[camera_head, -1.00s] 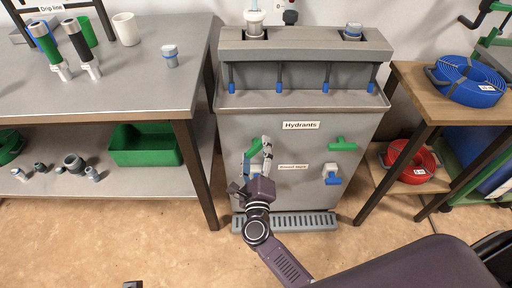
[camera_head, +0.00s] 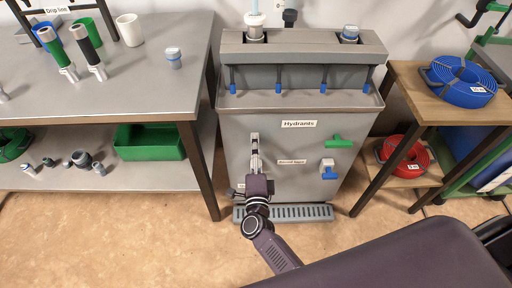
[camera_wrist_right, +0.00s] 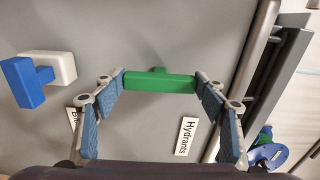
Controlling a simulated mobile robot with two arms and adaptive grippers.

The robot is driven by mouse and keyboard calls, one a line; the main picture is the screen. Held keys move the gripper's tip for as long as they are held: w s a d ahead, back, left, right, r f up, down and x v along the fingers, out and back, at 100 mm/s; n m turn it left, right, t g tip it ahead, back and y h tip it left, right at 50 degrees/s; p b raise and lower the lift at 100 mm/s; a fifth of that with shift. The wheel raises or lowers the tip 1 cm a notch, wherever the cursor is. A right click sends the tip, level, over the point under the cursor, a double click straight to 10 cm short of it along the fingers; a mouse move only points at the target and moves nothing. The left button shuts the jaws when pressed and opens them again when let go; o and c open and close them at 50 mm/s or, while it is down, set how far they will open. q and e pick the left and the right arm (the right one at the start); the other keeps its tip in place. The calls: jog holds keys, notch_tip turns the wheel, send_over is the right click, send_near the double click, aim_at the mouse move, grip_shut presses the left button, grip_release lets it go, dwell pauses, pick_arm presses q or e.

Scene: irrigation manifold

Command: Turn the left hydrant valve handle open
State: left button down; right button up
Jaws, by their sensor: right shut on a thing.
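The left hydrant handle is a green bar (camera_wrist_right: 160,82) on the grey hydrant cabinet (camera_head: 230,135). In the right wrist view it lies between my right gripper's (camera_wrist_right: 160,84) two fingertips, one at each end. Judged against the Hydrants label, the bar stands upright on the panel. In the head view my right gripper (camera_head: 255,150) covers this handle. A blue handle on a white valve body (camera_wrist_right: 35,80) sits below it, clear of the fingers. The right green handle (camera_head: 338,141) is level. My left gripper is not in view.
The right blue handle (camera_head: 328,171) sits under the right green one. A Hydrants label (camera_wrist_right: 186,136) is beside the held handle. A floor grate (camera_head: 290,212) lies at the cabinet's foot. A steel bench (camera_head: 120,95) stands left, a wooden shelf (camera_head: 410,85) right.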

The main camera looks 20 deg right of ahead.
jog(key=shift+n, duration=0.3)
jog(key=shift+f, duration=0.1)
jog(key=o, duration=1.2)
jog(key=shift+c, duration=0.2)
jog(key=shift+s, duration=0.1)
jog(key=v, duration=1.2)
